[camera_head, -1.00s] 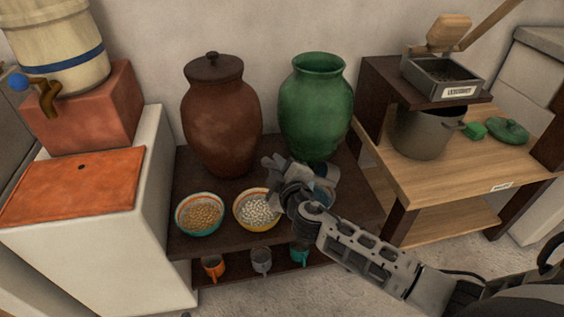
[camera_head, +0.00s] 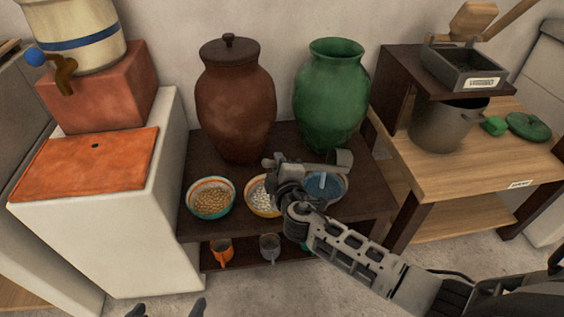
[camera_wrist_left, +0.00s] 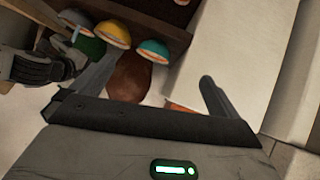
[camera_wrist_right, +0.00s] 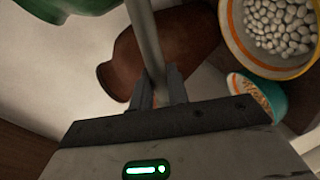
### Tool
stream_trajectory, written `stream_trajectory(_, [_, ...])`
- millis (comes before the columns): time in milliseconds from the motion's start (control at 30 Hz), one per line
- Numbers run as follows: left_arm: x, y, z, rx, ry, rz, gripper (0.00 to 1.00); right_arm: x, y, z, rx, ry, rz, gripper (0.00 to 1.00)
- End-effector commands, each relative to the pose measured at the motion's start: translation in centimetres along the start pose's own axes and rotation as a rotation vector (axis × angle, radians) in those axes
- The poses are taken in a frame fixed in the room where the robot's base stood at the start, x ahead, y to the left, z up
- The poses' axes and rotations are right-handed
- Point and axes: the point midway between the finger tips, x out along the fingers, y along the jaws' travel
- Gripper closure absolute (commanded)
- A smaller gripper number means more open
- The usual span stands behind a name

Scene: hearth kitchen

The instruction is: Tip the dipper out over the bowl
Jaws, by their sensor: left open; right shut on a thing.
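My right gripper (camera_head: 283,165) is shut on the dipper's handle, which also runs between its fingers in the right wrist view (camera_wrist_right: 145,35). The dipper's grey cup (camera_head: 341,159) sits to the gripper's right, seemingly tilted, above the back of the blue bowl (camera_head: 343,190). A pale blue streak shows below the cup, inside the bowl; it looks like a stream of water. The gripper and wrist hide the bowl's left edge. My left gripper (camera_head: 169,308) is open and empty at the head view's bottom edge; its spread fingers show in the left wrist view (camera_wrist_left: 155,88).
A yellow bowl of white beans (camera_wrist_right: 275,30) and an orange-rimmed teal bowl of grain (camera_head: 210,199) stand left of it. A lidded brown jar (camera_head: 235,105) and green jar (camera_head: 332,100) stand behind. Mugs (camera_head: 222,252) sit on the lower shelf. A wooden table (camera_head: 460,160) is at right.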

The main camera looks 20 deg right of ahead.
Motion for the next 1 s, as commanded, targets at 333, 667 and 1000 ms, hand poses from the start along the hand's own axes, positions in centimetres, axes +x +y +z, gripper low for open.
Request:
stream_trajectory(333, [1.1,-0.3,1.4,0.004,-0.03,0.005,0.0,0.4,-1.7,-0.6,-0.109,-0.022,0.0,1.0])
stream_trajectory(667, [2.1,-0.3,1.9,0.002,-0.041,0.018,0.0,0.7,-3.4,-0.4,-0.209,-0.043,0.0,1.0])
stream_trajectory(1000, [2.3,0.0,1.0,0.005,0.019,0.027,0.0,1.1,-5.0,-0.3,-0.313,-0.066,-0.001,1.0])
